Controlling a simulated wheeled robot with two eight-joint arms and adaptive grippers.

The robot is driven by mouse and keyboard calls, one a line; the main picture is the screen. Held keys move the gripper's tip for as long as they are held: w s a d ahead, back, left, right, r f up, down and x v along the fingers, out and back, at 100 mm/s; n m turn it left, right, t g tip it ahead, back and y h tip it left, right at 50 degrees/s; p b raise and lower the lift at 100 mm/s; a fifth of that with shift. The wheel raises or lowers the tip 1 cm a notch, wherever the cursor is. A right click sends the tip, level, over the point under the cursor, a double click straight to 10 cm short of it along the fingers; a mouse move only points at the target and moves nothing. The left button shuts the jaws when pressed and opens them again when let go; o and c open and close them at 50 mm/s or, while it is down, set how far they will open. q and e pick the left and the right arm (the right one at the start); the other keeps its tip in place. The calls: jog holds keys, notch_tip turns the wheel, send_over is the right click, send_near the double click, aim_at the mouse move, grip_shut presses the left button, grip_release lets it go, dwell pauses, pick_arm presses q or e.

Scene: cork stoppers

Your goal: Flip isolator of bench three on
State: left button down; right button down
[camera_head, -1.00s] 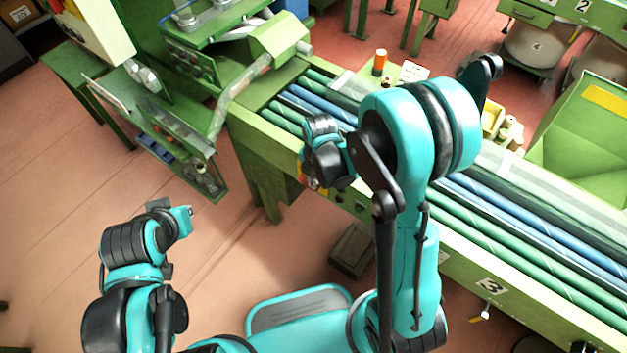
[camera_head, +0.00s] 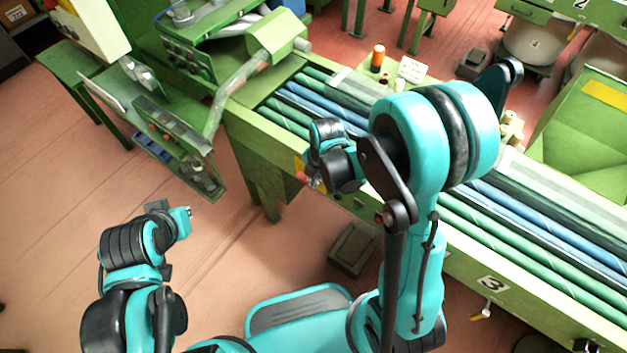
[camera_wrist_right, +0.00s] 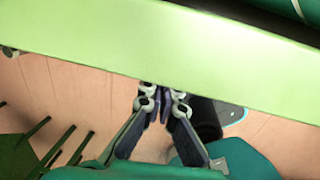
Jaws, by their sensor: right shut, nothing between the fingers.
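Bench three is the long green bench with rows of green and blue rollers; its front carries a number 3 plate (camera_head: 491,283). A small yellow and red part (camera_head: 299,165), which looks like the isolator, shows at the bench's front edge in the head view, partly hidden by my right arm. Its switch position is too small to tell. My right gripper (camera_head: 316,185) is close beside it; I cannot tell whether they touch. In the right wrist view the gripper (camera_wrist_right: 163,104) is shut and empty below the green bench rail (camera_wrist_right: 160,45). My left gripper (camera_head: 158,207) is far left, away from the bench; its fingers are unclear.
A yellow-handled part (camera_head: 481,314) hangs below the number plate. A dark box (camera_head: 353,248) lies on the floor under the bench. A green shelf unit (camera_head: 170,140) stands left of the bench. The floor between it and my left arm is clear.

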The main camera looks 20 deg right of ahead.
jog(key=shift+s+d+f+b, duration=0.25)
jog(key=shift+f+b, duration=0.45)
jog(key=shift+b, duration=0.2)
jog(key=shift+s+d+f+b, duration=0.1)
jog(key=shift+s+f+b, duration=0.15)
jog(key=shift+f+b, duration=0.55)
jog(key=shift+f, duration=0.1)
jog(key=shift+w, duration=0.1)
dwell(0.9)
jog(key=shift+w+a+r, duration=0.4)
jog(key=shift+w+a, duration=0.05)
jog(key=shift+w, duration=0.05)
notch_tip(320, 180, up, 12)
jog(key=s+d, duration=0.1)
jog(key=shift+s, duration=0.15)
dwell(0.4)
dwell(0.4)
